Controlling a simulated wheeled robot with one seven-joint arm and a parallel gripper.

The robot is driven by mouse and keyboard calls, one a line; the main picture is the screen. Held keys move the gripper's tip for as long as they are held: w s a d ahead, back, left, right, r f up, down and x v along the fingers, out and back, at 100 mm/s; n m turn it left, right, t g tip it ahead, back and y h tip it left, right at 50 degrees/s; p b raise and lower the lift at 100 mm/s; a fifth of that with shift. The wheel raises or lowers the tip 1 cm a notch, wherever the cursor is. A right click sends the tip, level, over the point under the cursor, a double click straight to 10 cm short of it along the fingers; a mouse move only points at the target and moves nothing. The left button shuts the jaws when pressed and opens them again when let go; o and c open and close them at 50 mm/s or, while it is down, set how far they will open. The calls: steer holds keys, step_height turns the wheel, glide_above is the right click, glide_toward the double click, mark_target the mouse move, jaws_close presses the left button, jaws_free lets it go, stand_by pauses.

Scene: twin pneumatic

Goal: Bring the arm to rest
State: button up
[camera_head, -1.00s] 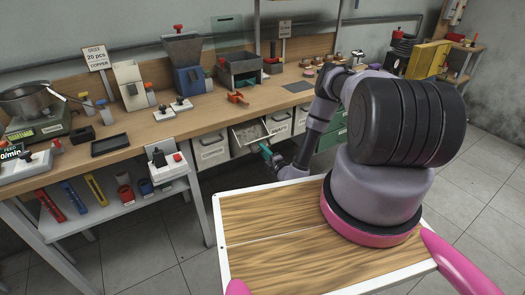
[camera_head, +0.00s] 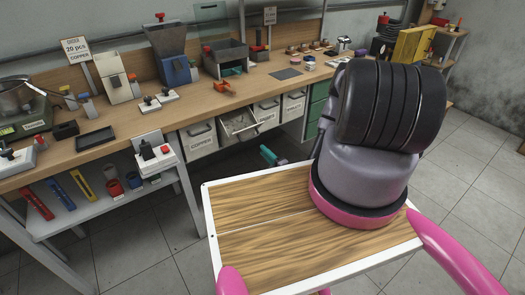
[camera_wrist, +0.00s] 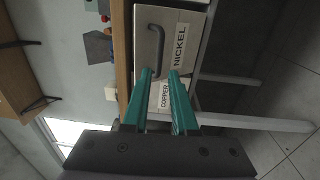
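My gripper (camera_head: 268,154) shows as small teal fingertips just past the far edge of my wooden-topped base, low in front of the bench drawers. In the wrist view its two teal fingers (camera_wrist: 160,72) stand apart with nothing between them, so it is open and empty. Beyond them are a drawer front (camera_wrist: 178,30) labelled NICKEL, with a dark handle, and a COPPER label (camera_wrist: 164,95). Most of my arm is hidden behind its large dark-and-grey shoulder in the head view.
Grey floor (camera_head: 140,250) is clear left of my base; a shelf (camera_head: 446,55) stands far right.

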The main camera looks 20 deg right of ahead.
stand_by(0.3)
steer(key=w+a+r+n+g+y, duration=0.15)
steer(key=w+r+n+y, duration=0.35)
steer(key=r, duration=0.5)
steer(key=s+a+r+n+g+y, duration=0.25)
steer(key=r+n+g, duration=0.25)
steer(key=r+n, duration=0.25)
steer(key=s+a+r+n+g+y, duration=0.1)
steer(key=a+r+n+g+y, duration=0.15)
steer(key=r+n+g, duration=0.4)
steer(key=s+a+r+n+g+y, duration=0.1)
steer(key=a+r+n+g+y, duration=0.15)
steer(key=r+n, duration=0.65)
steer(key=s+d+r+n+t+h, duration=0.2)
steer(key=s+d+r+n+h, duration=0.2)
steer(key=s+r+n+h, duration=0.4)
steer(key=s+d+r+n+t+h, duration=0.3)
steer(key=s+r+n+h, duration=0.5)
steer(key=s+r, duration=0.6)
step_height(320, 180, up, 5)
steer(key=shift+d+r+n, duration=0.15)
steer(key=shift+d+n, duration=0.55)
steer(key=shift+n, duration=0.4)
